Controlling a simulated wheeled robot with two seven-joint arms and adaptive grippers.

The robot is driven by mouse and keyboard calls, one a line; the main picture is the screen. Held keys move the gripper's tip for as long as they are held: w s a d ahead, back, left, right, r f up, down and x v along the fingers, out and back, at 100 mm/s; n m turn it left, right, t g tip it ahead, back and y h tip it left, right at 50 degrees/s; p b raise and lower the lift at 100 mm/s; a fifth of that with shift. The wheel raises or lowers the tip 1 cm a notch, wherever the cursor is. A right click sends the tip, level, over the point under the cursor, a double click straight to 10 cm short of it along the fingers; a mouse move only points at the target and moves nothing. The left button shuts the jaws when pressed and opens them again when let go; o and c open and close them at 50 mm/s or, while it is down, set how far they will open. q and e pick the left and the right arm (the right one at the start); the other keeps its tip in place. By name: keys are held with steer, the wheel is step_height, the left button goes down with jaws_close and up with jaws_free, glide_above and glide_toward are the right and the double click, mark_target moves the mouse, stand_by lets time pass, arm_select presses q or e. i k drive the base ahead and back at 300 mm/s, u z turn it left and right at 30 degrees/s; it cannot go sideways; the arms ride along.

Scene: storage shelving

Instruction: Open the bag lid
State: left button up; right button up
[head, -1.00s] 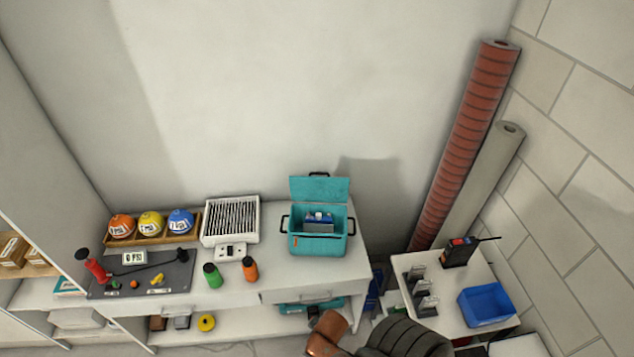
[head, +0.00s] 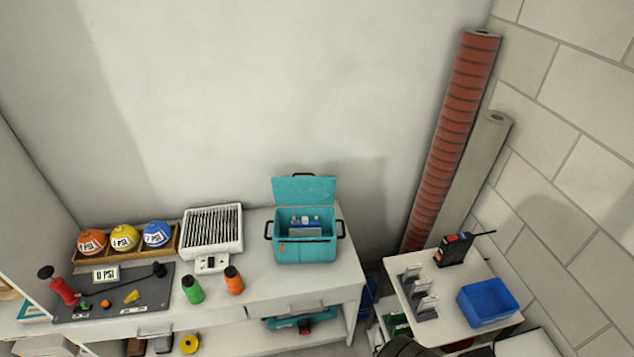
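The teal bag (head: 305,252) stands on the right end of the white bench, against the wall. Its lid (head: 304,190) is raised and stands upright at the back, with a dark handle on top. Inside the open bag a blue and grey item (head: 304,229) shows. An orange tag hangs on the bag's front, and dark handles are on both sides. Neither of my grippers is in view. Only a dark ribbed part of my arm shows at the bottom edge, right of centre.
The white bench (head: 262,281) also holds a slatted white unit (head: 212,230), green (head: 192,289) and orange (head: 234,280) bottles, several coloured balls and a red pump (head: 63,290). A side table at right carries a blue bin (head: 487,302) and a radio (head: 454,249). Rolls lean in the corner.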

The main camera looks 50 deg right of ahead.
mark_target(315, 189)
steer(key=z, duration=0.7)
steer(key=i, duration=0.4)
